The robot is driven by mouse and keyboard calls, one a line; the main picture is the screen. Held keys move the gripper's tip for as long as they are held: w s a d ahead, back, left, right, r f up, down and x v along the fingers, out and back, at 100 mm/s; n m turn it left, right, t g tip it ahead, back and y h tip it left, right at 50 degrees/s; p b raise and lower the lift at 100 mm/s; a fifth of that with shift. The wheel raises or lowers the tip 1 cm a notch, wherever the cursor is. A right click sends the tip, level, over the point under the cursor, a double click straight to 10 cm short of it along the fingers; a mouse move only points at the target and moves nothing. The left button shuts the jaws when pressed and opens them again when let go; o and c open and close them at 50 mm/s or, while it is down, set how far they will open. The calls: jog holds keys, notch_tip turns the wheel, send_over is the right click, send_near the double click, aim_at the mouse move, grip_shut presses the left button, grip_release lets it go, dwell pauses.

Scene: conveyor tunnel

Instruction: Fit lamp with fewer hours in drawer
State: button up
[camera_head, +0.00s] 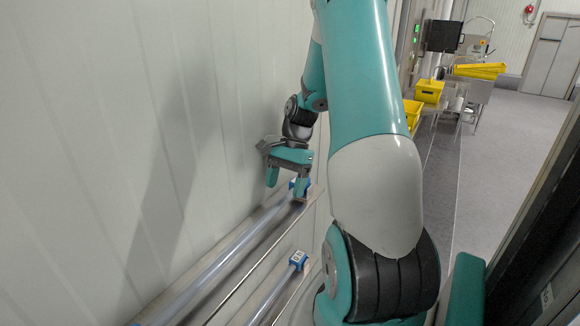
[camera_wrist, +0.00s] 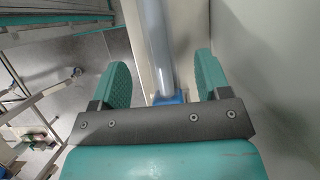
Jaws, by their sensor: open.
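My gripper (camera_head: 286,184) is open and points down at the far end of a long pale lamp tube (camera_head: 215,262) with a blue end cap (camera_head: 300,186). In the wrist view the tube (camera_wrist: 157,40) runs between the two spread green fingers, with gaps on both sides, and its blue cap (camera_wrist: 168,99) is partly hidden by the gripper body. A second lamp (camera_head: 275,291) lies lower and to the right, with a blue cap (camera_head: 297,259) bearing white marks. I cannot read any hours. I cannot make out the drawer.
A pale panelled wall (camera_head: 120,110) stands close on the left of my gripper. Yellow bins (camera_head: 429,91) stand on a bench at the back right, near a yellow tray (camera_head: 478,71). The grey floor (camera_head: 505,150) is open on the right. A dark frame (camera_head: 540,215) borders the right edge.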

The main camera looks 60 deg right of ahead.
jog(key=v, duration=0.7)
jog(key=shift+d+r+b, duration=0.1)
jog(key=shift+r+b, duration=0.2)
